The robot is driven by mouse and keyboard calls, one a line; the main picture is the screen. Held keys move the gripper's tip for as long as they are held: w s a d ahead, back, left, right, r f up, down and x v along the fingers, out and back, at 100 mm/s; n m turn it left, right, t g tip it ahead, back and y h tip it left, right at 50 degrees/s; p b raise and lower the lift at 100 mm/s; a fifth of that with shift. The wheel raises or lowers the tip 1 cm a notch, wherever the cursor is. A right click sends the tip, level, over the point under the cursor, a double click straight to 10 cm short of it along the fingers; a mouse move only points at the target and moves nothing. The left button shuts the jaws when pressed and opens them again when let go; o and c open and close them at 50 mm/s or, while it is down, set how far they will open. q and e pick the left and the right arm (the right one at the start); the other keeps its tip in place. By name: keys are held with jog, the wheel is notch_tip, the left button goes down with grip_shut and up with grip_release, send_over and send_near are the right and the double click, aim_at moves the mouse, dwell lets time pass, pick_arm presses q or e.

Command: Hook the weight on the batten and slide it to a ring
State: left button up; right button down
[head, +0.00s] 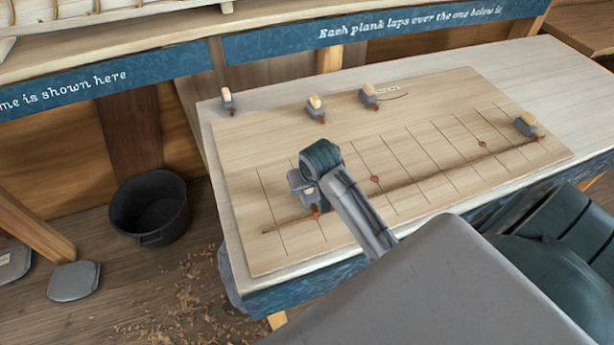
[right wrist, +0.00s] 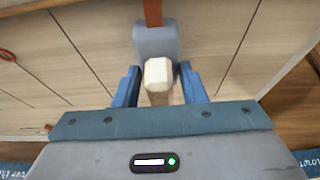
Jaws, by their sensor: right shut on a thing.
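My right gripper (right wrist: 158,85) is shut on the wooden handle of a grey weight (right wrist: 156,42), low over the lined board. The held weight also shows in the head view (head: 299,184), partly hidden by my wrist. A reddish-brown strip extends from its far end; I cannot tell whether it is over the batten. The thin brown batten (head: 430,167) crosses the board diagonally. Red marks, seemingly rings, lie along it, near the held weight (head: 316,211), mid-board (head: 376,179) and further right (head: 483,143). Another weight (head: 526,124) sits at the batten's right end. My left gripper is not in view.
The pale table (head: 572,110) is bare at the right. A black bucket (head: 150,207) stands on the floor.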

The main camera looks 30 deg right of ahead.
aim_at(312, 204)
jog(key=shift+w+f, duration=0.1)
jog(key=shift+f, duration=0.45)
dwell(1.9)
jog(key=c, duration=1)
grip_release()
jog(key=shift+o, duration=0.9)
jog(key=b+v, duration=0.2)
jog(key=v, duration=0.9)
jog(key=shift+f, duration=0.1)
